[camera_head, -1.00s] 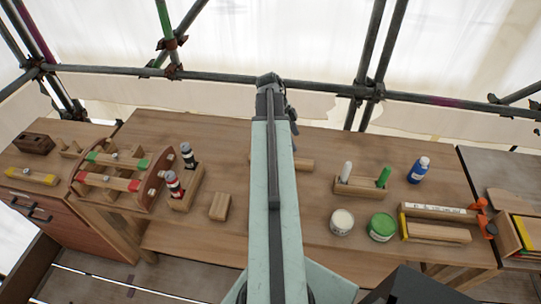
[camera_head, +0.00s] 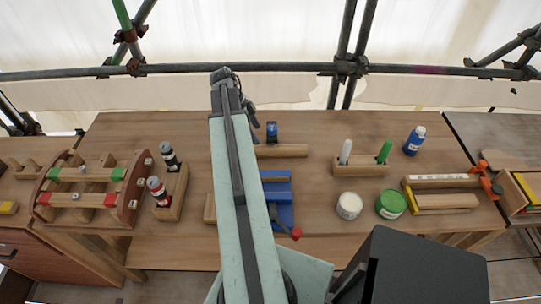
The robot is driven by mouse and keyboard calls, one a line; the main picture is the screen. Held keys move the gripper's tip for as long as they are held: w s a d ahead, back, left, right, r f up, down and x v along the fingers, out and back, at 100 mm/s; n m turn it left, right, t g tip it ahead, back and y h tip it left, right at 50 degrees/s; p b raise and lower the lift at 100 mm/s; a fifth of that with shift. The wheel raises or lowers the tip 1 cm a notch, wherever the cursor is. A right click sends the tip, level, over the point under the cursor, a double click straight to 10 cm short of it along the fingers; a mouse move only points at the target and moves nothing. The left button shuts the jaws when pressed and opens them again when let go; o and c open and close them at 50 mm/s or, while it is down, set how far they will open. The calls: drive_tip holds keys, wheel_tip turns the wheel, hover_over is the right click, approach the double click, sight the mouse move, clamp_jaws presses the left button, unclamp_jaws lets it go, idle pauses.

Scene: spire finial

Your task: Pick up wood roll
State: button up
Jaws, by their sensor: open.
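The wood roll (camera_head: 284,151) is a light brown wooden cylinder lying sideways on the workbench, just right of my arm. Its left end is near or behind the arm, so I cannot tell its full length. My gripper (camera_head: 252,117) hangs at the far end of my arm, a little beyond and left of the roll. It is small and mostly seen from behind the arm; it is open and holds nothing visible. I see a gap between it and the roll in the picture, but cannot judge its height.
A blue tool (camera_head: 280,190) with a red knob lies in front of the roll, and a small blue item (camera_head: 271,132) stands behind it. A wooden holder (camera_head: 361,168) with white and green sticks is right. A bottle rack (camera_head: 172,192) is left. Scaffold pipes (camera_head: 290,68) run behind.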

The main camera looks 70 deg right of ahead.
sight(260, 146)
drive_tip(key=shift+f+b, duration=0.45)
drive_tip(key=shift+f, duration=0.35)
drive_tip(key=b+x, duration=0.2)
drive_tip(key=shift+s+f, duration=0.15)
drive_tip(key=shift+f, duration=0.15)
drive_tip(key=b+x, duration=0.3)
drive_tip(key=a+b+x, duration=0.1)
drive_tip(key=b+x, duration=0.1)
drive_tip(key=shift+f, duration=0.2)
drive_tip(key=shift+d+f+b, duration=0.1)
drive_tip(key=shift+d+b, duration=0.05)
drive_tip(key=shift+b, duration=0.2)
drive_tip(key=shift+r, duration=0.2)
clamp_jaws()
